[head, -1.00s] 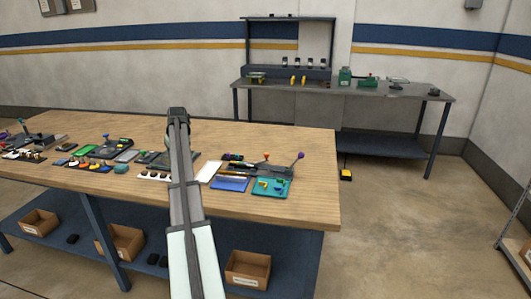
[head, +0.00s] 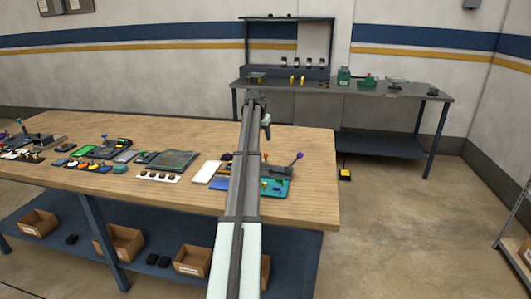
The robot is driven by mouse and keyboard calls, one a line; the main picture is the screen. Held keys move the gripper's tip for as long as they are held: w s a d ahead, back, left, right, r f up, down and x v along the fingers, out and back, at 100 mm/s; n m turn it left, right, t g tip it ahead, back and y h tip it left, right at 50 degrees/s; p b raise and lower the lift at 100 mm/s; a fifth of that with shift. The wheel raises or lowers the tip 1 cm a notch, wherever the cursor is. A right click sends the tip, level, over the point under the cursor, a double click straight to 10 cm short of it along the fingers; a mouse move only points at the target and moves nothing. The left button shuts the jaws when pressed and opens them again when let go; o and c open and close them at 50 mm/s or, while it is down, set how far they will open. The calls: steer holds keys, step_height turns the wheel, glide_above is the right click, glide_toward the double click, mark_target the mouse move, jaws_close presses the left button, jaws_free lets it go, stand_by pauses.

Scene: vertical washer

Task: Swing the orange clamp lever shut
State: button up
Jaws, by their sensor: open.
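A small orange knob (head: 265,156) stands up near the right end of the wooden bench, just right of my forearm. I take it for the clamp lever's tip; the rest of that lever is small and partly hidden behind my arm. Next to it a grey clamp-like fixture (head: 281,170) carries a lever with a purple knob (head: 299,155), which leans up to the right. My gripper (head: 253,96) is at the far end of my arm, seen above the bench's back edge in the picture, apart from the orange knob. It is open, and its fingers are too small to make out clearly.
A white panel (head: 206,171) and several devices lie to the left. The bench's right end (head: 318,180) is clear.

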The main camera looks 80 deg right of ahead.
mark_target(266, 153)
steer(key=x, duration=1.1)
steer(key=shift+w+d+f, duration=0.1)
steer(key=shift+d+f, duration=0.05)
steer(key=shift+f, duration=0.1)
jaws_close()
stand_by(0.3)
